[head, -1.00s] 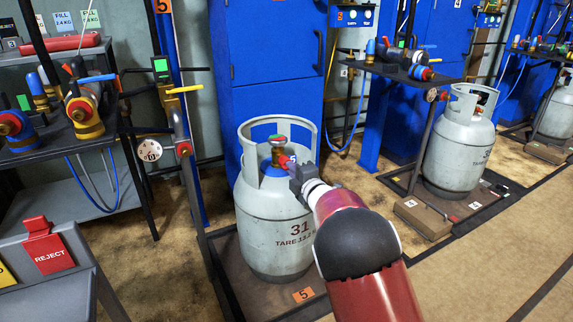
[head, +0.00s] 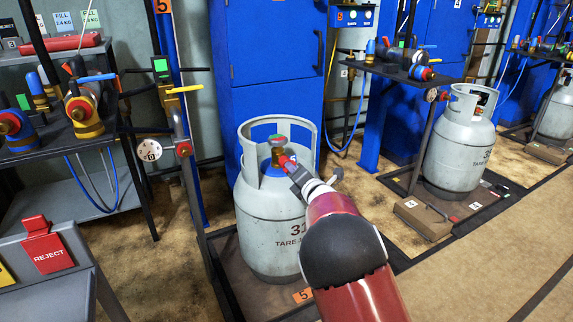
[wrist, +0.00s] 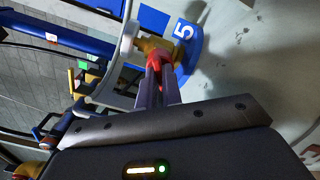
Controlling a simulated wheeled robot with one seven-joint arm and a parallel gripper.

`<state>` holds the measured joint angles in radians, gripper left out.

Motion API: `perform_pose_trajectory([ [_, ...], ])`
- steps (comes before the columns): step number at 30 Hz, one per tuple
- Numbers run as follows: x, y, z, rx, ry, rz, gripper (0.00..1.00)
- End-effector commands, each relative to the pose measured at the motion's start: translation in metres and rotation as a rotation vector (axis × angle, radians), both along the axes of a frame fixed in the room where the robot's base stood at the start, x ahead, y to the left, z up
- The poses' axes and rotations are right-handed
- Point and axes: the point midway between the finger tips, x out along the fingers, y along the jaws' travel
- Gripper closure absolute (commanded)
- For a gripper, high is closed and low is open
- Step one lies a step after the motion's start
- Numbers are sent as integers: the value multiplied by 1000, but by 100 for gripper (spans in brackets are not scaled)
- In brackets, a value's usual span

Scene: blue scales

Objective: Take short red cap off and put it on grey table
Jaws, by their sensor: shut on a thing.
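The short red cap (head: 285,160) is at the side outlet of the brass valve (head: 277,152) on top of the grey gas cylinder (head: 265,230) marked 31. My gripper (head: 293,170) reaches in from the right, shut on the cap. In the wrist view the red cap (wrist: 157,58) sits between the two fingers, against the yellow brass valve (wrist: 160,46); I cannot tell whether it is loose. A blue disc with a 5 (wrist: 188,45) lies behind the valve. A grey table (head: 62,300) with a red REJECT block (head: 48,250) stands at the front left.
The cylinder's collar (head: 247,160) rises around the valve. A post with a yellow handle (head: 184,89) stands left of the cylinder. A dark bench (head: 105,138) with valve fittings is at the left. A second cylinder (head: 458,145) stands to the right.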

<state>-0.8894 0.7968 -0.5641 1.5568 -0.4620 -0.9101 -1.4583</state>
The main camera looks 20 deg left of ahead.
Motion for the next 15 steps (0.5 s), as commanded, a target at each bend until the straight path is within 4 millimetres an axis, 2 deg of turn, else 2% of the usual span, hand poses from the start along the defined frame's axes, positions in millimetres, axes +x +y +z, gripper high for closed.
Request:
perform_pose_trajectory([
  [5,0,0,-1,-4,-3,0,100],
  [15,-1,0,-1,-196,-225,0,100],
])
